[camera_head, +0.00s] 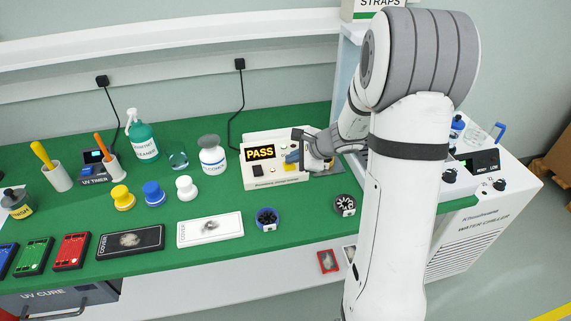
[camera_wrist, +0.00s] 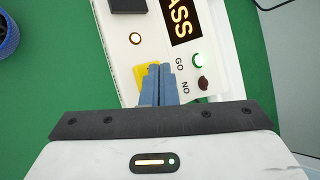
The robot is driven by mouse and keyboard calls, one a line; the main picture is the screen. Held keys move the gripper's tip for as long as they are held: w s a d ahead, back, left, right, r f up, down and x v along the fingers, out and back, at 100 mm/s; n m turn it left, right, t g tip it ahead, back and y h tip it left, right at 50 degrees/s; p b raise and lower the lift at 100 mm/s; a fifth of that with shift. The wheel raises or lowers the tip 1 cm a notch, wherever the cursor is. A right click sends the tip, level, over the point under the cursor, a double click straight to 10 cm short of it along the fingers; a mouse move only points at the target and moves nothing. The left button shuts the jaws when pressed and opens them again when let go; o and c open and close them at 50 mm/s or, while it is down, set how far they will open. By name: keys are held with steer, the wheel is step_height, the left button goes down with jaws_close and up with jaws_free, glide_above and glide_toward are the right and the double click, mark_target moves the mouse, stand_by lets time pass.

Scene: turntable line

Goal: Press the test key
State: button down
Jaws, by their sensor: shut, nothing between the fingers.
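The tester (camera_head: 275,184) is a cream box on the green bench, with a dark display (camera_head: 260,153) reading PASS in yellow. In the wrist view, part of the display (camera_wrist: 181,19) shows on the tester's face. A yellow key (camera_wrist: 141,74) shows beside and behind the fingers of my gripper (camera_wrist: 160,67). My gripper, also in the head view (camera_head: 291,157), is shut and empty, its blue fingertips over the key. Whether they touch it, or it is pressed in, I cannot tell.
A blue-rimmed cup (camera_head: 267,226) and a dark round holder (camera_head: 344,205) stand in front of the tester. An alcohol bottle (camera_head: 212,161) stands to its left. A white cover box (camera_head: 210,229) lies front left. A white machine (camera_head: 490,200) stands right of the bench.

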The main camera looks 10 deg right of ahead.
mark_target(293, 166)
steer(key=shift+r, duration=0.55)
steer(key=shift+r+p, duration=2.05)
steer(key=shift+r, duration=0.5)
steer(key=shift+f, duration=0.1)
